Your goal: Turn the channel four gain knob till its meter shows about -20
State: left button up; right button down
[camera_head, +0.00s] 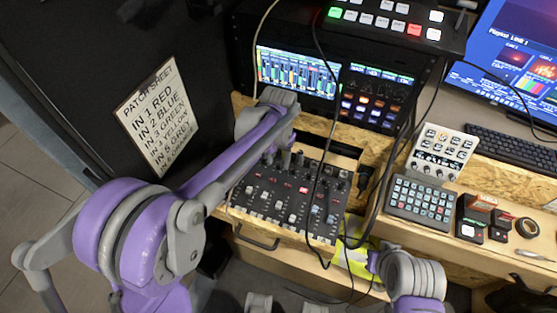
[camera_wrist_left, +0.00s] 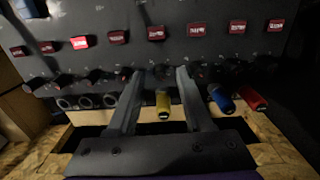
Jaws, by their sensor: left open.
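The audio mixer (camera_head: 262,205) sits on the wooden desk, with knobs, small buttons and faders on its dark top. My left gripper (camera_head: 283,158) is over its back edge. In the left wrist view the open fingers (camera_wrist_left: 154,76) reach to the row of dark knobs at the mixer's back edge, with a yellow plug (camera_wrist_left: 162,104) showing between them. I cannot tell whether they touch a knob. The channel numbers are too small to read. A screen (camera_head: 298,72) behind the mixer shows coloured meter bars; their values are not legible. My right gripper is out of view.
A blue plug (camera_wrist_left: 221,99) and a red plug (camera_wrist_left: 253,98) stand near the yellow one. Black cables (camera_head: 322,150) hang across the mixer. A patch sheet (camera_head: 158,118) is at the left. A keypad (camera_head: 420,203) and a small white panel (camera_head: 442,150) are to the right.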

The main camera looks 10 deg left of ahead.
pick_arm(q)
jog(key=shift+f, duration=0.25)
grip_shut()
jog(key=shift+n, duration=0.4)
jog(key=n, duration=0.6)
dwell(0.4)
dwell(0.5)
